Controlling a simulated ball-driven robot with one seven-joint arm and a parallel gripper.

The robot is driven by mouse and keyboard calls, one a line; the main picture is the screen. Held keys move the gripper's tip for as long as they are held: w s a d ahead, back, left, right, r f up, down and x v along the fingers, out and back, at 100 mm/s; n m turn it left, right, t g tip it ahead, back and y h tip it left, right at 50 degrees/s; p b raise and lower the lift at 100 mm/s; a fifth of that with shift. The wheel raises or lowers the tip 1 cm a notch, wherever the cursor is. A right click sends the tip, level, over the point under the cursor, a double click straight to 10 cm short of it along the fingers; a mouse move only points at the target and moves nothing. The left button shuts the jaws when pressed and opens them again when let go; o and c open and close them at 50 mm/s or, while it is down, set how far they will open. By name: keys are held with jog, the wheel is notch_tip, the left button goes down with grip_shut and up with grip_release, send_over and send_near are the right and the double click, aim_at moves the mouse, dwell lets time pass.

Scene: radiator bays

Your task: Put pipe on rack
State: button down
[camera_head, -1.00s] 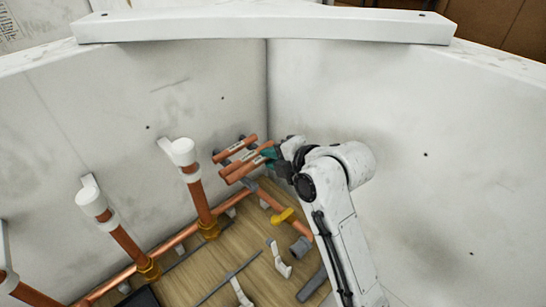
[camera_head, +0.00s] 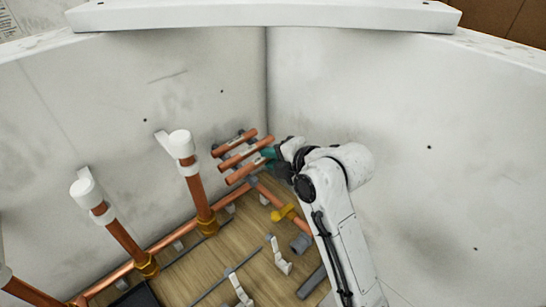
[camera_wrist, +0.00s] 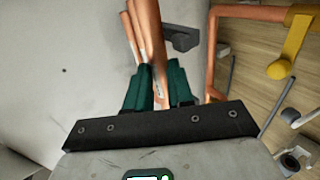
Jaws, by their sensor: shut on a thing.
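Short copper pipes show in the head view near the corner of the bay. Two of them, an upper pipe (camera_head: 233,143) and a middle pipe (camera_head: 243,153), lie side by side at grey rack brackets (camera_head: 215,148) on the left wall. My gripper (camera_head: 268,154), with teal fingers, is shut on the lowest short pipe (camera_head: 245,172), roughly parallel to the other two. In the wrist view my gripper (camera_wrist: 158,88) has the held pipe (camera_wrist: 150,40) running up from between its fingers, with other pipes close on its left. Whether the held pipe touches the rack is hidden.
A horizontal copper pipe run (camera_head: 180,233) with white-capped risers (camera_head: 197,185) stands along the left wall. A yellow valve handle (camera_head: 283,212) and grey fittings (camera_head: 300,243) are below my arm. The right wall (camera_head: 440,170) is bare.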

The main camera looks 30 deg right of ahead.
jog(key=c, duration=0.9)
grip_release()
jog(key=b+v, duration=0.1)
jog(key=v, duration=0.9)
jog(key=shift+s+r, duration=0.15)
jog(key=shift+s, duration=0.2)
jog(key=shift+d, duration=0.1)
jog(key=s+f+m+g, duration=0.1)
jog(key=s+f+m, duration=0.3)
jog(key=f, duration=0.2)
jog(key=s+f+m+g+h, duration=0.1)
jog(key=s+f+m+g, duration=0.1)
jog(key=f, duration=0.4)
jog(key=s+f+m+g+h, duration=0.1)
jog(key=s+f+m+g, duration=0.1)
jog(key=s+f+m, duration=0.3)
jog(key=shift+s+f+m, duration=0.3)
jog(key=shift+f+m, duration=0.2)
jog(key=s+d+f+m+g+h, duration=0.1)
jog(key=s+f+m+g, duration=0.1)
jog(key=s+f+m, duration=0.3)
jog(key=s+d+f+m+g+h, duration=0.1)
jog(key=s+f+m+g, duration=0.2)
jog(key=s, duration=0.7)
jog(key=shift+s+d+f+m, duration=0.4)
jog(key=shift+f+m, duration=0.55)
jog(key=shift+m, duration=0.05)
